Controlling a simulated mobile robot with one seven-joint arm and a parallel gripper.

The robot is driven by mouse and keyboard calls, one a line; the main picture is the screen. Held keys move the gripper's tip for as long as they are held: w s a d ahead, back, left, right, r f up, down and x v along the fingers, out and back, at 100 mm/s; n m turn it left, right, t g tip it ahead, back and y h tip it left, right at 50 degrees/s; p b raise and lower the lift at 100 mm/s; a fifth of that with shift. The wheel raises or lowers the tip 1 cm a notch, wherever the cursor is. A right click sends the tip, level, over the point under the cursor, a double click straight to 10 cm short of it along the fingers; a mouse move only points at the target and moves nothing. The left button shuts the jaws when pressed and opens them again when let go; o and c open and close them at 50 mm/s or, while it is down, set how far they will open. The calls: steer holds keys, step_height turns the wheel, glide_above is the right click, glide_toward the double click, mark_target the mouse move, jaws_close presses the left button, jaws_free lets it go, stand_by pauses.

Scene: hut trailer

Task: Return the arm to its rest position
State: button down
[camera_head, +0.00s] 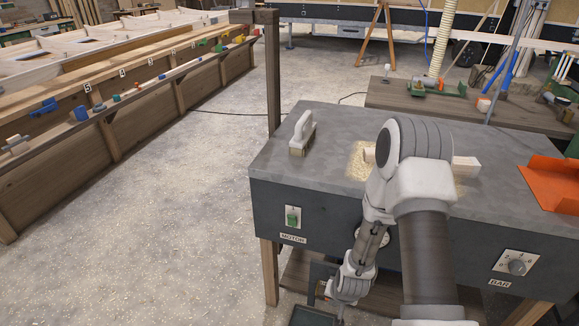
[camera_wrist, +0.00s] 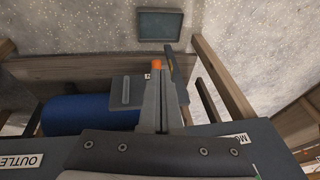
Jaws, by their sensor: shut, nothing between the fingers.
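My arm rises in front of the grey workbench (camera_head: 335,128) in the head view, folded at its large white joint, with its wrist hanging down by the bench front. My gripper's tips are not clearly visible there, near the bottom edge. In the wrist view, my gripper (camera_wrist: 163,78) points at the area below the bench, its two grey fingers together with nothing between them. A small orange patch shows beside the fingertips. No contact between the fingers and the bench is visible.
On the bench are a brush (camera_head: 302,134), pale wood (camera_head: 466,166) amid sawdust, and an orange dustpan (camera_head: 553,184). The front carries a green motor switch (camera_head: 292,217) and a knob (camera_head: 517,267). A blue cylinder (camera_wrist: 90,114) lies under the bench. Floor (camera_head: 150,220) at left is open.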

step_height(320, 180, up, 27)
steer(key=n+t, duration=0.1)
steer(key=n, duration=0.1)
steer(key=s+d+r+n+t, duration=0.1)
steer(key=s+r+n, duration=0.1)
steer(key=s+r, duration=1.55)
step_height(320, 180, up, 20)
steer(key=p, duration=2)
steer(key=shift+s+h+p, duration=0.3)
steer(key=shift+s+p, duration=0.1)
steer(key=shift+s, duration=0.05)
